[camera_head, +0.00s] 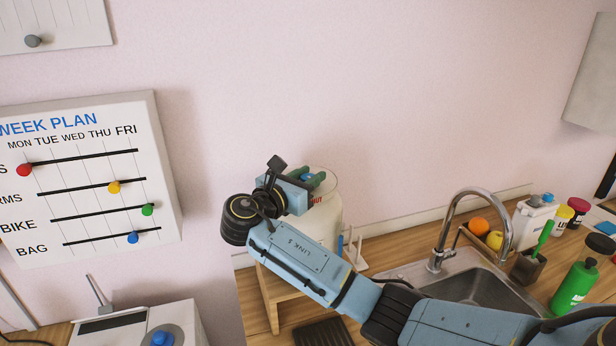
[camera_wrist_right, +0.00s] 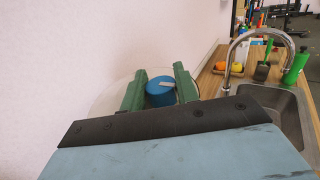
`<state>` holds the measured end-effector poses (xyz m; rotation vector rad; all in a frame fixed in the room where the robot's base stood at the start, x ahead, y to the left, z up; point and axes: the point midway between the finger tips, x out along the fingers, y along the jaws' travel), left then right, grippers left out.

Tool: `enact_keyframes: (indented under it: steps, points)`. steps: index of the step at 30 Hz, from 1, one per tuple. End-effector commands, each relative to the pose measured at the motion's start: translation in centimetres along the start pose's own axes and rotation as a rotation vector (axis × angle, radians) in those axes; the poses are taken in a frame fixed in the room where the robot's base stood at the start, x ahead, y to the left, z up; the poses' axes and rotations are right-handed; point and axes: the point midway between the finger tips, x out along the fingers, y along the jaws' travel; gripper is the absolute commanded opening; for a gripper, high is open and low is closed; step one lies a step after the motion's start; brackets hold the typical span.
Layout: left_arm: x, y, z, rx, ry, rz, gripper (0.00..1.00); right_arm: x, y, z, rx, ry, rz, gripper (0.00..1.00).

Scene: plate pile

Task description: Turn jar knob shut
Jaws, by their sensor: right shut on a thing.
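The white jar (camera_head: 328,222) stands on a small wooden stand by the wall in the head view. In the right wrist view the fingers (camera_wrist_right: 160,90) lie on either side of the knob. My left gripper is out of view.
The wooden stand (camera_head: 268,300) is under the jar. A sink with a tap (camera_head: 440,250) lies to the right, then fruit, a white jug and a green bottle (camera_head: 574,286). A week plan board (camera_head: 90,180) hangs left. A grey device with a blue knob (camera_head: 160,338) is below it.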

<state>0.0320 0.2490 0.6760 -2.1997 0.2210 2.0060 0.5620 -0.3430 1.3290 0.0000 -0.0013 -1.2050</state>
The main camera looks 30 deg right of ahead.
Motion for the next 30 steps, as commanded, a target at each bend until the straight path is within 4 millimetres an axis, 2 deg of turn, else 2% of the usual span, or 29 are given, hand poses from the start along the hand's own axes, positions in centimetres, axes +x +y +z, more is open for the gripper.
enact_keyframes:
  steps: [14,15,19,30]
  points:
    - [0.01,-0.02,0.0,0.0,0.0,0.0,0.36,0.03,0.0,-0.09,-0.002,0.003,-0.013,0.08]
    - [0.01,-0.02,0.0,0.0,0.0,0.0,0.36,0.03,0.0,-0.1,-0.002,0.003,-0.013,0.34]
    - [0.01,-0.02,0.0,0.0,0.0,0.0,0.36,0.04,-0.01,-0.08,-0.002,0.002,-0.013,0.51]
    - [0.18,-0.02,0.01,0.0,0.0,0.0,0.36,-0.57,0.05,-0.09,0.0,0.001,-0.011,0.51]
